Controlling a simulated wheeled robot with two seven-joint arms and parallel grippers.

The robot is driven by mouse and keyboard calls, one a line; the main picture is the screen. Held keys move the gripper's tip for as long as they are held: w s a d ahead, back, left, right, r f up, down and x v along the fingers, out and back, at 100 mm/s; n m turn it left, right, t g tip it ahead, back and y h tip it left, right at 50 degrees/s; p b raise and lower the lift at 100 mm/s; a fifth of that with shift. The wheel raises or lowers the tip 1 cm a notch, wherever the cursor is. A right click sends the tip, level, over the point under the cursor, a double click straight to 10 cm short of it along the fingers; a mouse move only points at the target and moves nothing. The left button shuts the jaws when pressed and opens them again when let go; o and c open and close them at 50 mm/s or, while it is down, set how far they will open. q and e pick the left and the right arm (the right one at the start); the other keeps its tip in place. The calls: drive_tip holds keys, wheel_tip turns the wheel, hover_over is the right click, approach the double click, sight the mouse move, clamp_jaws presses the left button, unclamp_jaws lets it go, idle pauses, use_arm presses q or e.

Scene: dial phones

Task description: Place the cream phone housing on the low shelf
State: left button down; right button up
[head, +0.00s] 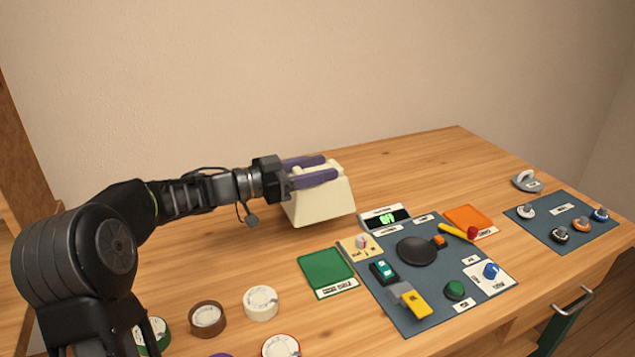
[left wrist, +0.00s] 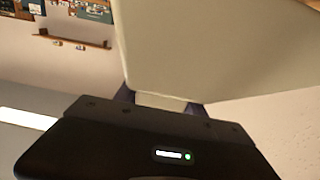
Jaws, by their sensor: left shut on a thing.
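The cream phone housing (head: 322,205) is a wedge-shaped block near the middle of the wooden table in the head view. My left gripper (head: 318,169), with purple fingers, is shut on the upper part of the housing. Whether the housing's bottom touches the table is hard to tell. In the left wrist view the housing (left wrist: 210,50) fills the upper right, close to the gripper body, and hides most of the fingers. The low shelf cannot be made out for sure. My right gripper is not in view.
Right of the housing are a small display (head: 385,218), a green mat (head: 326,268) and a blue-grey board (head: 410,310) with several parts. Tape rolls (head: 261,303) lie at the front. A second board (head: 540,222) lies far right. The table's back is clear.

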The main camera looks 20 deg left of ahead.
use_arm(q)
drive_tip(key=shift+r+p, duration=0.35)
drive_tip(key=shift+r, duration=2.05)
